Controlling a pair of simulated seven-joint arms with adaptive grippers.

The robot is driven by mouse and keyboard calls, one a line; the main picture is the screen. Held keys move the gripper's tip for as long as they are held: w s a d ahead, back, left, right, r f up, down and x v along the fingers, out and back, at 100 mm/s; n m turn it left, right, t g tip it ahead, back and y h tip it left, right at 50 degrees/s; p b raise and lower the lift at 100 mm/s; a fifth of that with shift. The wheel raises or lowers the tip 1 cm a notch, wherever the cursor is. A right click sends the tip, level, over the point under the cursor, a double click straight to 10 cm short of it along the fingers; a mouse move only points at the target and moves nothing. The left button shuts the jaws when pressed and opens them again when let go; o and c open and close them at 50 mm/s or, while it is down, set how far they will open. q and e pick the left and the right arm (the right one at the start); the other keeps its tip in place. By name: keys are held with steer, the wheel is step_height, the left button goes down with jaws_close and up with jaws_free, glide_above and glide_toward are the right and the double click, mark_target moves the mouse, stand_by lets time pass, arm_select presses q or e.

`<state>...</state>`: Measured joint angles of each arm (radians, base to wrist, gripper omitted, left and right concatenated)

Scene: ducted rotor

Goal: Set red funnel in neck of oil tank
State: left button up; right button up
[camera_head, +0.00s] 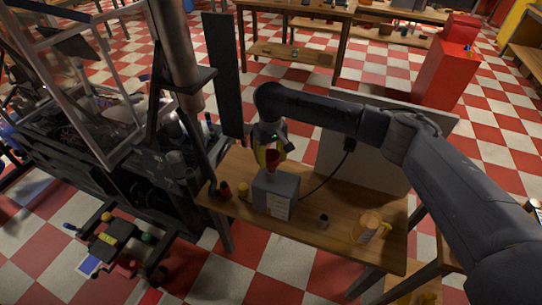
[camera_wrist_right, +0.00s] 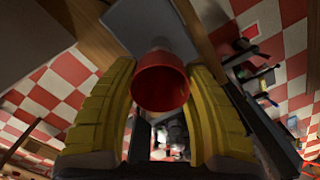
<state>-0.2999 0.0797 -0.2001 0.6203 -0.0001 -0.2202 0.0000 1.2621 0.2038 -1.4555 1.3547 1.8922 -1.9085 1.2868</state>
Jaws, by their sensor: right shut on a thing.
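The red funnel (camera_head: 273,158) is upright between the yellow fingers of my right gripper (camera_head: 269,155). In the wrist view the funnel (camera_wrist_right: 160,83) shows its round open mouth, with the gripper (camera_wrist_right: 165,95) shut on it from both sides. The oil tank (camera_head: 276,196) is a grey box with a pale label, standing on the wooden bench. The funnel is directly above the tank's top; its lower end and the neck are hard to make out, so I cannot tell whether they touch. My left gripper is not in view.
The wooden bench (camera_head: 340,238) also holds a yellow-orange jug (camera_head: 367,228), a small dark cup (camera_head: 324,220), a red-and-black item (camera_head: 224,190) and a small yellow item (camera_head: 243,189). A pale panel (camera_head: 372,160) stands behind. Dark machinery is on the left.

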steer(key=shift+f, duration=0.8)
steer(key=shift+f, duration=0.1)
steer(key=o, duration=1.2)
step_height(320, 180, up, 12)
steer(key=shift+r, duration=0.1)
steer(key=shift+a, duration=0.1)
